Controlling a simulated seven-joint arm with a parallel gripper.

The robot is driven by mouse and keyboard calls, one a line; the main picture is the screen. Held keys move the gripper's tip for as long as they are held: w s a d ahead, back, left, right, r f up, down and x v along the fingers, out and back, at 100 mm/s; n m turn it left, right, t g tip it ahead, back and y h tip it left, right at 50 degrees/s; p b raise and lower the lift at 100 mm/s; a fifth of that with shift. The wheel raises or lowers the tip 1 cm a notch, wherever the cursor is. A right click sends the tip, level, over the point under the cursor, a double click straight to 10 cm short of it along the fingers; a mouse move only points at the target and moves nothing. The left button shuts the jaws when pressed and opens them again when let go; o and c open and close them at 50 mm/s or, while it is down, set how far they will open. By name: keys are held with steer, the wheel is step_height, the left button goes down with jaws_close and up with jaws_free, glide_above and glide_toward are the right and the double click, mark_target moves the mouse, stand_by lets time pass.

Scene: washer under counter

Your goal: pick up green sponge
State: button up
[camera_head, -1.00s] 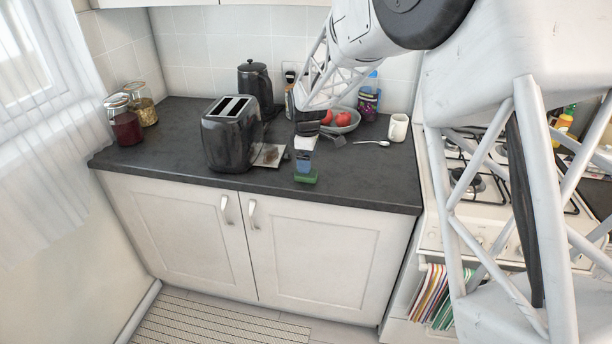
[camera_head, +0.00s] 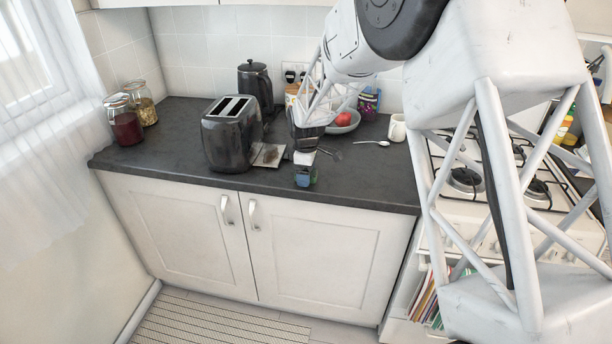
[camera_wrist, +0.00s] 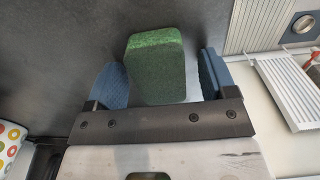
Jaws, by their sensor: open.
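The green sponge (camera_wrist: 156,66) lies on the dark counter between the two blue fingers of my gripper (camera_wrist: 157,82) in the wrist view. A gap shows on each side of it, wider on the right, so the fingers are not closed on it. In the head view my gripper (camera_head: 305,178) points down near the counter's front edge. Only a bit of the green sponge (camera_head: 314,175) shows there, mostly hidden behind the fingers.
A black toaster (camera_head: 229,135) stands left of my gripper. A bowl (camera_head: 345,126) with red fruit, a spoon (camera_head: 371,143) and a white mug (camera_head: 397,128) are behind and to the right. Jars (camera_head: 125,122) stand far left. The counter front (camera_head: 180,180) is clear.

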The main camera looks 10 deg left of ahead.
steer(key=shift+c, duration=0.2)
steer(key=c, duration=1)
steer(key=shift+r, duration=0.1)
steer(key=shift+r, duration=0.75)
step_height(320, 180, up, 2)
steer(key=shift+r, duration=0.1)
steer(key=s+d, duration=0.2)
steer(key=s, duration=0.2)
steer(key=s+d, duration=0.2)
steer(key=s, duration=0.3)
steer(key=s+d+r, duration=0.1)
steer(key=s+d, duration=0.1)
steer(key=s, duration=0.3)
steer(key=shift+s+d+r, duration=0.1)
steer(key=shift+s+d, duration=0.1)
steer(key=shift+d, duration=0.15)
